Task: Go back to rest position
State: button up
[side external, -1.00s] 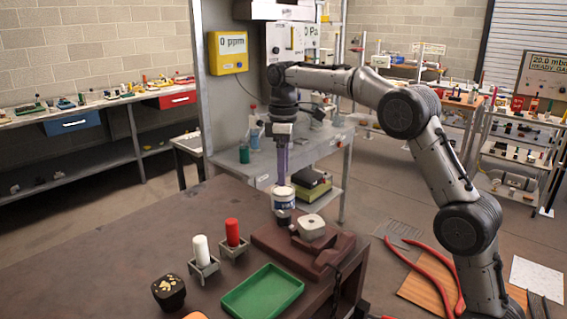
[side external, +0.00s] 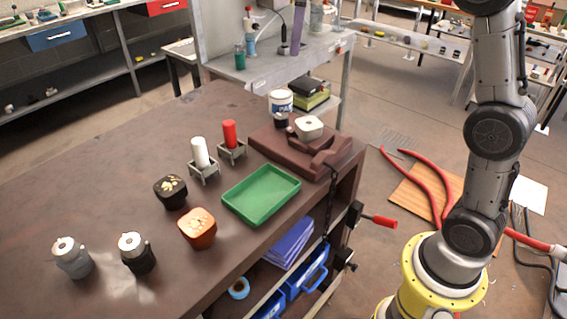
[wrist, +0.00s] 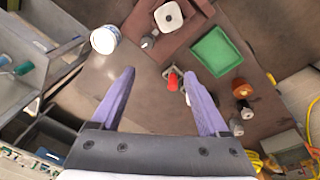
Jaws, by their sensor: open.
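My gripper (wrist: 159,73) is open, with its two purple fingers spread and nothing between them. In the side view, a purple finger (side external: 297,30) shows at the top edge, above and apart from the white and blue can (side external: 281,98); the rest of the gripper is out of that view. The can (wrist: 105,39) stands ahead and left of the fingers in the wrist view. My arm rises at the right of the side view, its upper part cut off.
The brown table holds a brown fixture (side external: 285,150) with a whitish square part (side external: 309,127), a green tray (side external: 261,210), a red cylinder (side external: 229,134), a white cylinder (side external: 200,152), and several dark and orange pieces. A grey metal bench (side external: 262,82) stands behind.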

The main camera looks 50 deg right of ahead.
jog(key=s+a+m+t, duration=0.2)
jog(key=s+a, duration=0.1)
jog(key=s, duration=1.4)
jog(key=s+a+f+m+t, duration=0.1)
jog(key=s+f+m+t, duration=0.1)
jog(key=s+f+m, duration=0.3)
jog(key=s+f, duration=0.4)
jog(key=f, duration=0.4)
jog(key=shift+s+f, duration=0.15)
jog(key=shift+s, duration=0.2)
